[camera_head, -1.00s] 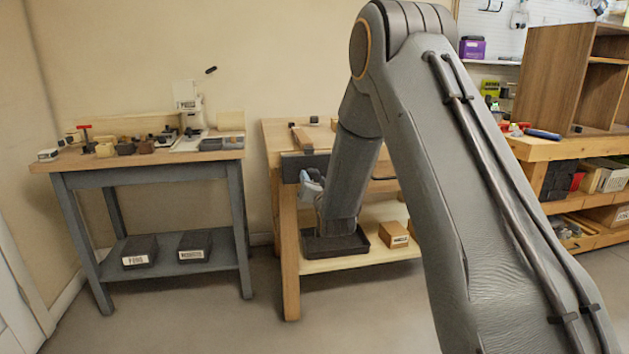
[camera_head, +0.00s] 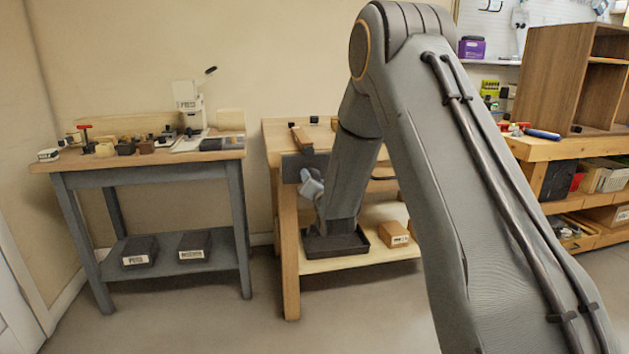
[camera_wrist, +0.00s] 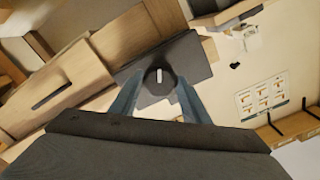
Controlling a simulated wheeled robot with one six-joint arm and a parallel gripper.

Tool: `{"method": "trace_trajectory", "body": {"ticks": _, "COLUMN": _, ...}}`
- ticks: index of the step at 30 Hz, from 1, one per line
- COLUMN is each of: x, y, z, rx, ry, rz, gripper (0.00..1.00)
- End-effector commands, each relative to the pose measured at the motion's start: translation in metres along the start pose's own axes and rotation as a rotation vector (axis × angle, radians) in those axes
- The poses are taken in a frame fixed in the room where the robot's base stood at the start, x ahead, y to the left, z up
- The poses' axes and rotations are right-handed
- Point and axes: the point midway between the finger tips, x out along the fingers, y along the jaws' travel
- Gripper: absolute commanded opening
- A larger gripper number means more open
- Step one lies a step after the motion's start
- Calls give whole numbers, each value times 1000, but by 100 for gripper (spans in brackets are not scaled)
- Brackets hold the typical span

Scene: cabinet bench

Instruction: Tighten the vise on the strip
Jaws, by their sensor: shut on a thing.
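The vise is a dark plate (camera_head: 292,166) on the front left of the middle wooden bench. It shows as a dark grey block (camera_wrist: 192,58) in the wrist view. A wooden strip (camera_head: 301,138) stands up at the vise's top edge; whether the jaws press on it I cannot tell. A dark round knob (camera_wrist: 158,88) with a white mark sits in front of the vise. My gripper (camera_wrist: 158,80) has a blue-grey finger on each side of this knob and is shut on it. In the head view my gripper (camera_head: 311,185) is small, tilted and partly hidden by my forearm.
A black tray (camera_head: 333,243) and a cardboard box (camera_head: 393,234) are on the bench's lower shelf. A grey-legged table (camera_head: 150,163) with small tools stands to the left. A wooden cabinet (camera_head: 552,75) stands on the right bench. The floor between the benches is clear.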

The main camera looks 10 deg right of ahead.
Motion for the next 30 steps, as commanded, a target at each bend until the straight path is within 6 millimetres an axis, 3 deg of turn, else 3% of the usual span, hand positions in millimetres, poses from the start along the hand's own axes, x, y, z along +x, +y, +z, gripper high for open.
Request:
{"method": "trace_trajectory", "body": {"ticks": 15, "x": 0, "y": 0, "z": 0, "rx": 95, "ry": 1, "rz": 0, "gripper": 22}}
{"method": "trace_trajectory", "body": {"ticks": 16, "x": 0, "y": 0, "z": 0, "rx": 95, "ry": 1, "rz": 0, "gripper": 46}}
{"method": "trace_trajectory", "body": {"ticks": 18, "x": 0, "y": 0, "z": 0, "rx": 95, "ry": 1, "rz": 0, "gripper": 57}}
{"method": "trace_trajectory", "body": {"ticks": 30, "x": -5, "y": 0, "z": 0, "rx": 94, "ry": 0, "rz": 0, "gripper": 58}}
